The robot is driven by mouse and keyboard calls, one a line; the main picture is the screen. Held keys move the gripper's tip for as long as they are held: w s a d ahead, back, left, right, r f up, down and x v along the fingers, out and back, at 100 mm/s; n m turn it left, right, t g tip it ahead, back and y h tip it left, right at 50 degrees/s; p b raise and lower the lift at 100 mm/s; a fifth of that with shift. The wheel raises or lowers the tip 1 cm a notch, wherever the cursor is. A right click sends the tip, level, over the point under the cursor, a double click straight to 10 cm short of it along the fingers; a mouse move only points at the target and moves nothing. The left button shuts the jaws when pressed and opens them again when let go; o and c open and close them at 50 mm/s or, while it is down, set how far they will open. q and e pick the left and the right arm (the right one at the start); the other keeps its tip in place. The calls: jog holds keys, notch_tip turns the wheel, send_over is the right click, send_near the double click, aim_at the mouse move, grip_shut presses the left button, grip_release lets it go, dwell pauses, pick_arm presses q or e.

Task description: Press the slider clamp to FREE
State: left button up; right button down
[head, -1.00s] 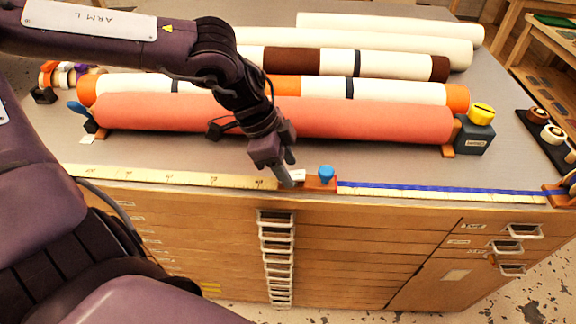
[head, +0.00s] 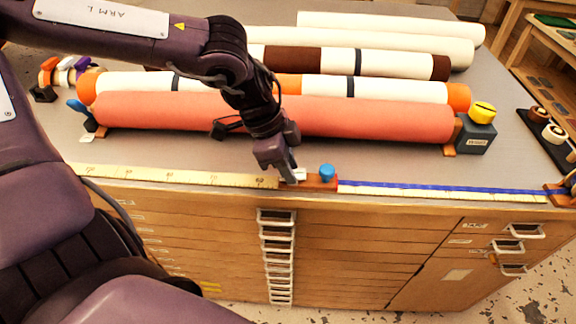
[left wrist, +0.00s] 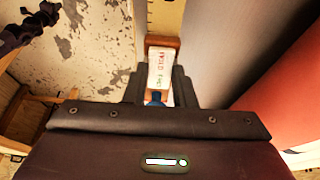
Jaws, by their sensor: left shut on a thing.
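The slider clamp (head: 323,184) is a reddish-brown block with a blue knob (head: 327,172), set on the rule along the table's front edge. A white label (left wrist: 161,68) with red and green lettering lies on it in the left wrist view; the words are too small to read surely. My left gripper (head: 289,179) points down at the clamp's left end, left of the blue knob, and is shut on the clamp. In the left wrist view its fingers (left wrist: 160,92) stand either side of the label's near end, and the knob is partly hidden. My right gripper is not in view.
A coral roll (head: 370,120) lies close behind the gripper, with more rolls behind it. A yellow rule (head: 180,178) runs left of the clamp and a blue strip (head: 440,190) runs right. A dark block with a yellow knob (head: 481,113) stands at the coral roll's right end.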

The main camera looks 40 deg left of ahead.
aim_at(296, 173)
pick_arm(q)
jog(key=y, duration=0.1)
jog(key=g+y+b, duration=0.1)
jog(key=b, duration=0.1)
jog(key=shift+w+d+f+g+y, duration=0.1)
jog(key=shift+w+d+g+y, duration=0.2)
jog(key=shift+d+y, duration=0.1)
jog(key=shift+d+g+y+b, duration=0.15)
jog(key=shift+g+y+b, duration=0.15)
jog(key=shift+y+b, duration=0.3)
jog(key=o, duration=1)
jog(key=shift+r, duration=0.2)
notch_tip(296, 173, up, 8)
jog(key=shift+w+d+f, duration=0.1)
jog(key=shift+w, duration=0.05)
